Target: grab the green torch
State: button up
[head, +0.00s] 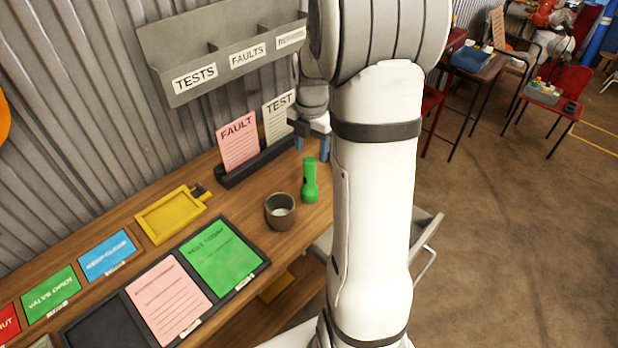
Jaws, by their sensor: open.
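The green torch (309,181) stands upright on the wooden bench near its right end, in the head view. My gripper (311,146) is open, its blue-tipped fingers pointing down behind and above the torch. It looks empty and apart from the torch. My arm hides the bench just right of the torch and part of the gripper.
A grey cup (280,212) stands close left of the torch. Behind it, a dark holder (252,166) carries FAULT and TEST cards. A yellow tray (171,214) and a black-framed board (262,257) with pink and green sheets lie left. A wall rack (160,75) hangs above.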

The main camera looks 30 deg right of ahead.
aim_at(309, 159)
jog(key=f+p, duration=0.1)
jog(key=f, duration=0.6)
jog(key=shift+w+a+p, duration=0.1)
jog(key=shift+a+p, duration=0.1)
jog(key=shift+p, duration=0.15)
jog(key=shift+c, duration=0.4)
grip_shut()
